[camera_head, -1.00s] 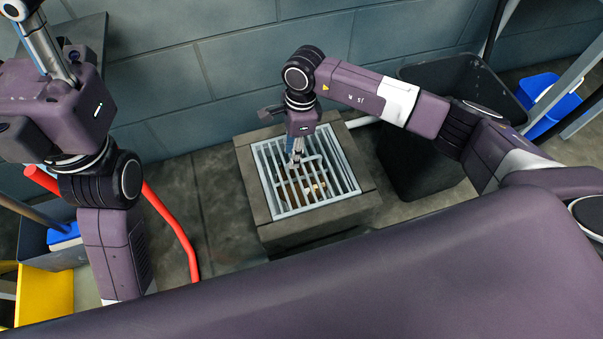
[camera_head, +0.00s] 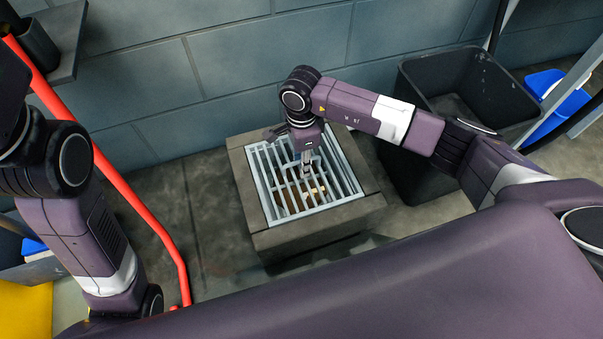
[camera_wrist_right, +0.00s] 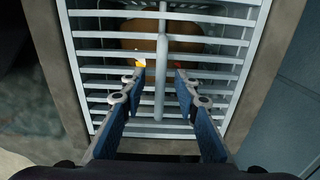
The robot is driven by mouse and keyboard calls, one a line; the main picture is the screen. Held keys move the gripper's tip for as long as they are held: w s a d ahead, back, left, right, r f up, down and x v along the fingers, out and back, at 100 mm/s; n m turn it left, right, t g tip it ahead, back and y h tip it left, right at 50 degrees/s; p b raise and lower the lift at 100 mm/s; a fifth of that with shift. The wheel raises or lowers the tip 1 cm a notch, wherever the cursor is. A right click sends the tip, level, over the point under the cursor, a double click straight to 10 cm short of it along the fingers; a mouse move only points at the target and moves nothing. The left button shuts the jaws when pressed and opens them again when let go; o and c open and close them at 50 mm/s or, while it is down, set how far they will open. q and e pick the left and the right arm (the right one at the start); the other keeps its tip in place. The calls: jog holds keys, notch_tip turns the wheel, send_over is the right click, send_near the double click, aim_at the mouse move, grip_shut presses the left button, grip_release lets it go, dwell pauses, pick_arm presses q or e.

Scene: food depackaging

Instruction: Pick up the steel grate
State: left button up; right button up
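The steel grate (camera_head: 283,203) is a light grey barred panel set in the top of a square stone-like drain box (camera_head: 262,238). In the right wrist view the grate (camera_wrist_right: 105,63) fills the upper middle, with one central bar crossing the others. My right gripper (camera_head: 307,174) points down at the grate in the head view. In the right wrist view its fingers (camera_wrist_right: 158,72) are apart, one on each side of the central bar. I cannot tell whether they touch it. My left gripper is outside the head view; only the left arm shows.
Brownish items (camera_wrist_right: 180,45) lie beneath the bars. A black bin (camera_head: 412,180) stands right of the box, with a blue container (camera_head: 565,100) beyond it. A red pipe (camera_head: 128,196) runs down the left. Bare floor lies between the pipe and the box.

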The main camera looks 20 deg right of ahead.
jog(key=shift+c, duration=0.3)
grip_shut()
jog(key=shift+w, duration=0.1)
dwell(0.4)
